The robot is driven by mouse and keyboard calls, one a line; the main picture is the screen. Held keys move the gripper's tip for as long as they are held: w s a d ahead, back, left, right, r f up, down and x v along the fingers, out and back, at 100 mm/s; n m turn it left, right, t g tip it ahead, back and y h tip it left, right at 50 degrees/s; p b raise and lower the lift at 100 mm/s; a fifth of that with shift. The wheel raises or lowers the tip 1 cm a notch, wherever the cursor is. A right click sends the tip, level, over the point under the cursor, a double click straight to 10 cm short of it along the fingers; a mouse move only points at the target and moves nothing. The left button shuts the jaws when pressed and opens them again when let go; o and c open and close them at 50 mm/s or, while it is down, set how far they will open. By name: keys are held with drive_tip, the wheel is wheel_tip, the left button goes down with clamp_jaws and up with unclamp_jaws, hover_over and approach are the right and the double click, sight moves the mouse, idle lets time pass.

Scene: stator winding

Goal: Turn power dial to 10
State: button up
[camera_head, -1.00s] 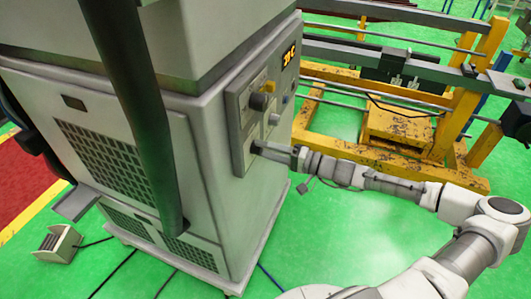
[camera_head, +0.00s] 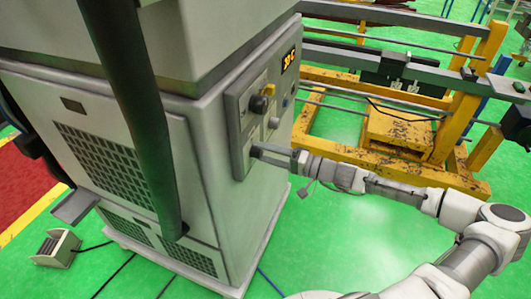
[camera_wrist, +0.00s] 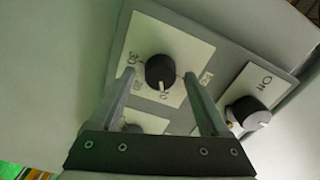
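The power dial (camera_wrist: 160,72) is a black round knob on a white plate marked 10, 20 and 30 in the wrist view. Its white pointer faces the lower part of the plate, at or close to the 10 mark. My gripper (camera_wrist: 158,76) is open, with one finger on each side of the dial and a visible gap to each. I cannot tell how deep the fingertips reach. In the head view my gripper (camera_head: 262,153) is at the lower part of the control panel (camera_head: 240,130) and hides the dial.
Part of another round control (camera_wrist: 131,128) shows behind the gripper. The grey cabinet (camera_head: 205,150) carries the panel and a lit orange display (camera_head: 289,60). A yellow frame (camera_head: 400,165) stands behind my arm.

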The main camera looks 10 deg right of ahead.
drive_tip(key=shift+d, duration=0.1)
drive_tip(key=b+v, duration=0.1)
drive_tip(key=v, duration=1.6)
drive_tip(key=shift+s, duration=0.15)
